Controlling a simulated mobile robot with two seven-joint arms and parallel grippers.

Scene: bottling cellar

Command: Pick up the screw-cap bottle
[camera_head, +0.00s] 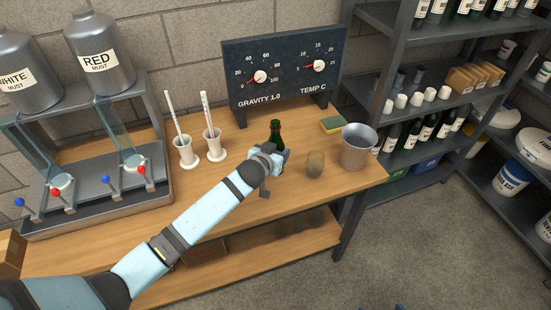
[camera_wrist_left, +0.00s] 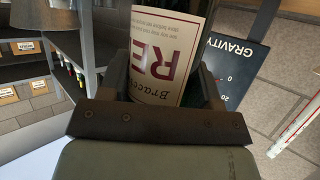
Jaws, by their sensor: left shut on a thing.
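The screw-cap bottle (camera_head: 276,130) is dark green with a red mark on its neck. It stands out above my left gripper (camera_head: 268,160) in the head view, over the middle of the wooden bench. My left gripper is shut on it; the hand hides its lower part, so I cannot tell whether its base touches the bench. In the left wrist view, the bottle's cream label (camera_wrist_left: 168,55) with red letters sits between the two dark fingers (camera_wrist_left: 160,85).
A cloudy glass (camera_head: 315,164), metal bucket (camera_head: 358,147) and sponge (camera_head: 332,124) stand right of the bottle. White holders with tubes (camera_head: 214,145) stand left. A gauge board (camera_head: 285,68) is behind. The filling stand (camera_head: 100,196) takes the bench's left.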

